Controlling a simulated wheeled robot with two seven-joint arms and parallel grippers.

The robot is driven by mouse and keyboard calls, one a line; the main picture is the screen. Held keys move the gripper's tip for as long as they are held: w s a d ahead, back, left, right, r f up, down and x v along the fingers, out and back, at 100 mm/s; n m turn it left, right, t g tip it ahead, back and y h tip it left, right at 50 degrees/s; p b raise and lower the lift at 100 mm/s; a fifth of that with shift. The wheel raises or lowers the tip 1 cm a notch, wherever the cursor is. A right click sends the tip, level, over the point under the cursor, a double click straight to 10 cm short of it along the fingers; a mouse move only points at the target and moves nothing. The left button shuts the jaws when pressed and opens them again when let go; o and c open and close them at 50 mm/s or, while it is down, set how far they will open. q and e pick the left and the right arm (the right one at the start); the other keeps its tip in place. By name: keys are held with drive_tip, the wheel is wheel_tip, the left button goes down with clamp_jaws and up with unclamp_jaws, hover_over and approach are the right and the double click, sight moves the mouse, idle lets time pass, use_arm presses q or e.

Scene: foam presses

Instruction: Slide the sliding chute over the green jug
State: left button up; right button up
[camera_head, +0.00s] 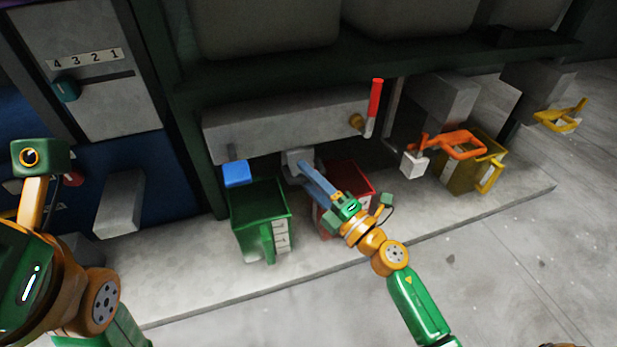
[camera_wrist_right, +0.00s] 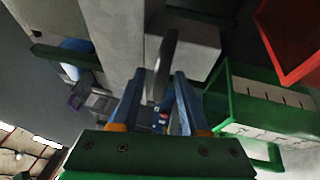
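The green jug (camera_head: 247,215) stands upright on the grey ledge in the head view, with its handle towards me. It also shows at the right of the right wrist view (camera_wrist_right: 228,88). The sliding chute appears to be the grey block (camera_head: 296,157) under the long grey housing, up and right of the green jug and nearer the red jug. In the right wrist view the chute (camera_wrist_right: 195,48) carries a curved grey handle (camera_wrist_right: 166,58). My right gripper (camera_wrist_right: 160,82) has its blue fingers apart, one on each side of this handle. My left gripper's fingers are out of the picture.
A red jug (camera_head: 361,181) stands right of the green one, partly hidden by my right gripper. A yellow jug (camera_head: 462,178) stands farther right below an orange handle (camera_head: 455,143). A red lever (camera_head: 375,98) rises from the housing (camera_head: 270,127). The floor at right is clear.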

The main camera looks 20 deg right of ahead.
clamp_jaws()
idle(1.2)
